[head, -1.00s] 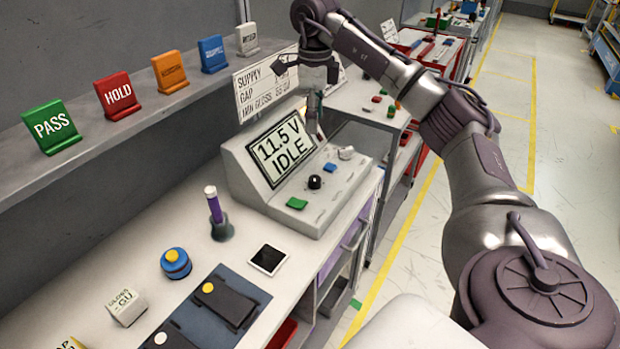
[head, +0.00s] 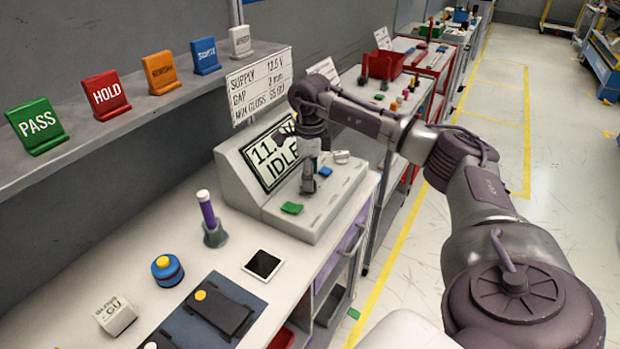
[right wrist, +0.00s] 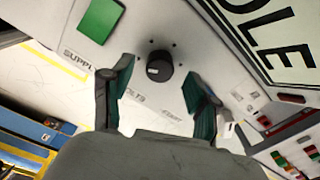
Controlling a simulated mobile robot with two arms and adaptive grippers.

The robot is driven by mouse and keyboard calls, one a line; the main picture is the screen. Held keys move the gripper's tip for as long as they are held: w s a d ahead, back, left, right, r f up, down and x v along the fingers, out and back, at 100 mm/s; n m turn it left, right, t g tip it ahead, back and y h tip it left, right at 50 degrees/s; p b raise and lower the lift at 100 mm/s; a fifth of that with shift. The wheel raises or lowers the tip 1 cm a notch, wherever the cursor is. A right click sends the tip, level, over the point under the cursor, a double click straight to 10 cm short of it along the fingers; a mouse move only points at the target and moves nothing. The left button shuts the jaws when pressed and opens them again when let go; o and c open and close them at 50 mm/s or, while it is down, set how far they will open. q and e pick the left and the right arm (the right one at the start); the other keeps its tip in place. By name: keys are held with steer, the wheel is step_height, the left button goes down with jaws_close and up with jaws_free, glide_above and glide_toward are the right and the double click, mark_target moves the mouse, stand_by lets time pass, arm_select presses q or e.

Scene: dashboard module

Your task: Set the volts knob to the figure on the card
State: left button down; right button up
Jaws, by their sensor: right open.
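The volts knob (right wrist: 158,67) is a small black round knob on the sloped panel. In the right wrist view it sits between and just beyond the two fingertips of my right gripper, with a gap on each side. My right gripper (head: 309,187) is open over the panel and hides the knob in the head view. The display (head: 272,150) on the grey console shows IDLE, with its upper figure partly covered by my gripper; "11." is readable. The card (head: 260,85) behind reads SUPPLY 12.5 V, with gap and gloss lines below. My left gripper is out of view.
A green button (head: 292,208), a blue button (head: 325,172) and a light-coloured control (head: 341,156) sit near the knob. A purple-handled tool (head: 208,212) stands left of the console. A dark-screened tablet (head: 263,264) lies in front.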

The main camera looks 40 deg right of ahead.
steer(key=shift+f, duration=0.95)
jaws_close()
steer(key=shift+m, duration=0.3)
